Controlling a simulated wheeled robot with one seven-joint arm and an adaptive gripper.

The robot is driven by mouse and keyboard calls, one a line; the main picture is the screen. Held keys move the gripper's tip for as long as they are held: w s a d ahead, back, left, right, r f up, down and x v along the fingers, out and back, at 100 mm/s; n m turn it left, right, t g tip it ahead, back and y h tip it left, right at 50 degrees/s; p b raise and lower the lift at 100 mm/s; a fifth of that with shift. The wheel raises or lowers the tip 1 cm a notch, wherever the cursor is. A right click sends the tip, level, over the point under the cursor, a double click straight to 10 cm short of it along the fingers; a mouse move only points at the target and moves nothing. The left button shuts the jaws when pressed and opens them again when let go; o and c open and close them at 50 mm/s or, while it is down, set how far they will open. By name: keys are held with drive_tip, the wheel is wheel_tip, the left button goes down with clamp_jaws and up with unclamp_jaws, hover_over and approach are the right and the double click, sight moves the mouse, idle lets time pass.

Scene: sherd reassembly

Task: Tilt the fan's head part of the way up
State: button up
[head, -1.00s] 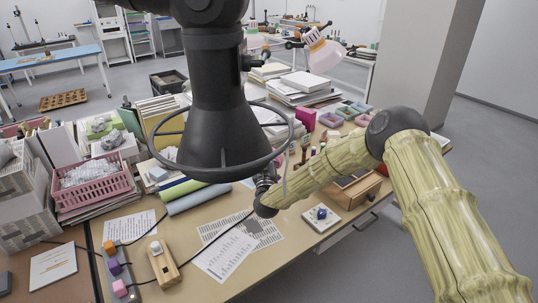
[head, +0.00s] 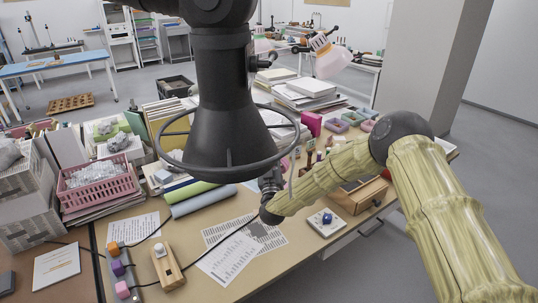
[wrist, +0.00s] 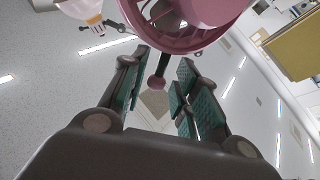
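In the wrist view, a pink rounded body with a ring-like rim, which looks like the fan's head (wrist: 188,28), fills the top middle. A short dark stalk with a rounded pinkish knob (wrist: 156,83) hangs down from it. My gripper (wrist: 158,66) is open, with green-padded fingers on either side of the knob. I cannot tell whether either finger touches it. In the head view, my gripper and the fan's head are not clearly visible; my dark upright body part covers the area above my wrist.
The crowded table holds a pink basket (head: 97,187), rolled tubes (head: 203,201), papers (head: 228,262), a wooden switch block (head: 168,266) and a small white device (head: 326,222). A pink lamp (head: 331,58) stands behind; book stacks (head: 306,92) lie near it. Floor on the right is clear.

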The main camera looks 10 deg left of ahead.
drive_tip(key=v, duration=1.2)
drive_tip(key=shift+w, duration=0.1)
